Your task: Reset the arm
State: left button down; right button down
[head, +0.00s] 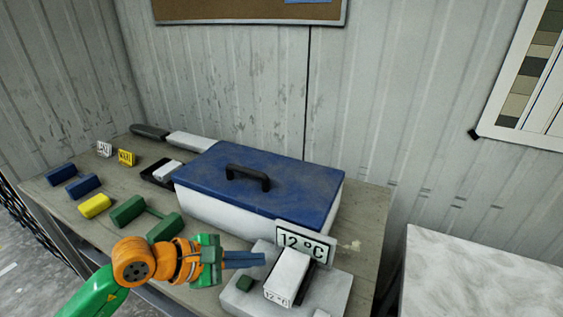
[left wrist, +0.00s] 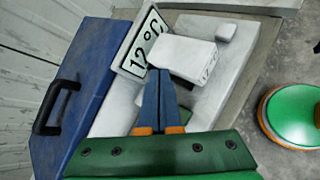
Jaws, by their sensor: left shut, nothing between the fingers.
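My left gripper (head: 262,259) reaches in from the lower left of the head view on a green and orange arm. Its dark blue fingers are shut together and empty, and they also show in the left wrist view (left wrist: 158,75). The fingertips point at a white block marked 12 °C (head: 288,278), which rests on a pale stand (head: 335,293). In the left wrist view the fingertips overlap the near side of this white block (left wrist: 185,58); I cannot tell whether they touch. My right gripper is in neither view.
A white cooler with a blue lid (head: 215,170) stands behind the stand, by a 12 °C sign (head: 304,245). Blue (head: 83,186), yellow (head: 95,206) and green (head: 128,210) blocks lie at the left of the table. A pale box (head: 480,275) stands at right.

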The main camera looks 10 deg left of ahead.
pick_arm(q)
jog(key=s+d+r+n+t+h, duration=0.2)
jog(key=d+r+n+t+h, duration=0.35)
jog(key=r+n+h, duration=0.55)
jog(key=w+a+r+n+t+y, duration=0.35)
jog(key=a+n+t+y, duration=0.45)
jog(key=n, duration=0.6)
jog(key=a+f+n+g+y, duration=0.3)
jog(key=a+f+n+y, duration=0.6)
jog(key=f+n+y, duration=0.65)
jog(key=s+f+n+g, duration=0.6)
jog(key=s+f+n, duration=0.1)
jog(key=f+n, duration=0.1)
jog(key=s+d+f+n+g+h, duration=0.3)
jog(key=s+d+f+g+h, duration=0.15)
jog(key=s+f+g, duration=0.65)
jog(key=s+f+t, duration=0.2)
jog(key=s+f, duration=0.2)
jog(key=f, duration=1)
jog(key=s+a+f+g+y, duration=0.1)
jog(key=s+a+f, duration=0.1)
jog(key=s+f, duration=0.9)
jog(key=shift+s+a+m, duration=0.2)
jog(key=shift+s+m, duration=0.15)
jog(key=shift+s, duration=0.2)
